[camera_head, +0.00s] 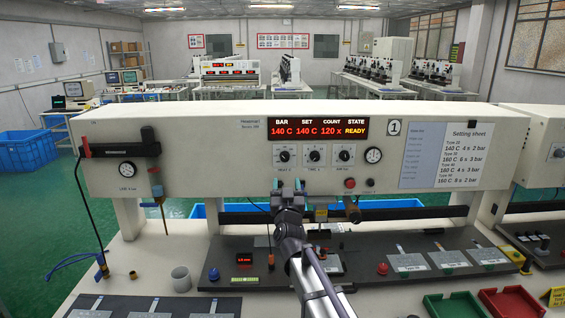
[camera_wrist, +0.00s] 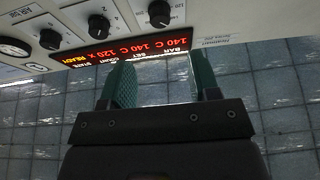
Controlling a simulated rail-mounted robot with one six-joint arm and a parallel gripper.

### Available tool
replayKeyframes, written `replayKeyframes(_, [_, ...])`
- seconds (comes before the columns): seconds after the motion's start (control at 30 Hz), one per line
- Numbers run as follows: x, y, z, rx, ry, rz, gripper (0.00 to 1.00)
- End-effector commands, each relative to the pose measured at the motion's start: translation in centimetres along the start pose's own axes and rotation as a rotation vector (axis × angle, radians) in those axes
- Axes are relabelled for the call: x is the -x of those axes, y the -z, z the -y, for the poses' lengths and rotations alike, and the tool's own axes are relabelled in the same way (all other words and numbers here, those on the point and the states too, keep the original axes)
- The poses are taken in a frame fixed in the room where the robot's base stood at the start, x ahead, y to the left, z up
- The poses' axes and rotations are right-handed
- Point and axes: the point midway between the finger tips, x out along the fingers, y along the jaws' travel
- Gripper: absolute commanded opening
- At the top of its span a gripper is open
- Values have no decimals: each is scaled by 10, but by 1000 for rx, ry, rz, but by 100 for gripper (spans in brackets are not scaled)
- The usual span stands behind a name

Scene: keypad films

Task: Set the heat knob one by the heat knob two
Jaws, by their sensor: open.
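The black heat knob (camera_head: 284,155) is the leftmost of three dials under the red display (camera_head: 318,129) on the cream machine front. The display reads bar 140 C, set 140 C, count 120 x, ready. My gripper (camera_head: 288,186) is just below the heat knob in the head view, open and apart from it. In the wrist view the picture is turned over; the heat knob (camera_wrist: 160,13) is at the top, beyond the open green fingers (camera_wrist: 161,80), with nothing between them. I cannot make out a second heat knob.
The time knob (camera_head: 314,155) and air knob (camera_head: 344,155) sit close to the right. A setting sheet (camera_head: 456,155) is on the panel's right. A red button (camera_head: 350,183) is below the dials. A black work deck (camera_head: 365,250) lies underneath, with a green tray (camera_head: 455,305) in front.

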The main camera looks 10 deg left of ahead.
Motion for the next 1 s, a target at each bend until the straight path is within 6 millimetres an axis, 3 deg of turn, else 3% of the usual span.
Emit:
replayKeyframes(0.3, [-74,3,0,0,0,2,56])
replayKeyframes(0.43, [-95,2,0,-1,1,2,56])
replayKeyframes(0.73, [-100,0,0,-1,1,2,56])
replayKeyframes(1.0, [-99,0,0,-1,1,2,30])
